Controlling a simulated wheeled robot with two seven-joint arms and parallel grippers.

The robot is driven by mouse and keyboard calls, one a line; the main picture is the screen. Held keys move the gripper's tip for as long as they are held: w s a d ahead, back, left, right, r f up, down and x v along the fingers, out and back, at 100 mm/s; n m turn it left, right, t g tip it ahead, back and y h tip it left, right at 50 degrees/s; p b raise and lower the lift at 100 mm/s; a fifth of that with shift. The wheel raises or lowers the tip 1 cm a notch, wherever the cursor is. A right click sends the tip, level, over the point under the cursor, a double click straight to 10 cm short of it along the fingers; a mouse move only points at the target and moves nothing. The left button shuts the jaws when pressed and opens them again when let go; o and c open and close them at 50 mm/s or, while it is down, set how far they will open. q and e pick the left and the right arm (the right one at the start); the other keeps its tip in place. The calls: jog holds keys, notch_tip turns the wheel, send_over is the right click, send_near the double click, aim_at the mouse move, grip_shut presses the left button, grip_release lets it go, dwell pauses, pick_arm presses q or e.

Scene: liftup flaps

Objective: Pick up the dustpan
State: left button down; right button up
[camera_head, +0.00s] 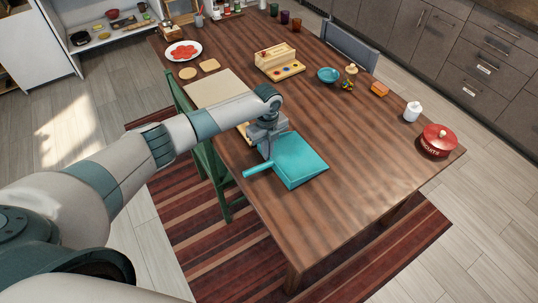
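The dustpan (301,162) is teal and lies on the wooden table (352,207) near its left front edge. Its handle (257,170) points left, toward that edge. My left gripper (265,154) reaches down from above at the dustpan's left side, close to where the handle joins the pan. The gripper and wrist hide part of that joint. The fingers are too small and too covered to tell whether they are open, shut or touching the dustpan. My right gripper is not in view.
A beige board (214,88) lies behind the gripper. A green chair (213,163) stands at the table's left edge. A wooden box (274,57), a blue bowl (328,75) and a red biscuit tin (438,140) stand farther off. The table right of the dustpan is clear.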

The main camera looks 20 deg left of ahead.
pick_arm(q)
notch_tip(320, 180, up, 2)
jog(key=shift+w+r+b, duration=0.1)
jog(key=shift+r+b, duration=0.05)
jog(key=shift+b, duration=0.4)
jog(key=s+d+r+b, duration=0.3)
jog(key=s+d+r, duration=0.4)
jog(key=s+d, duration=0.1)
jog(key=shift+s+r, duration=0.3)
jog(key=shift+s, duration=0.1)
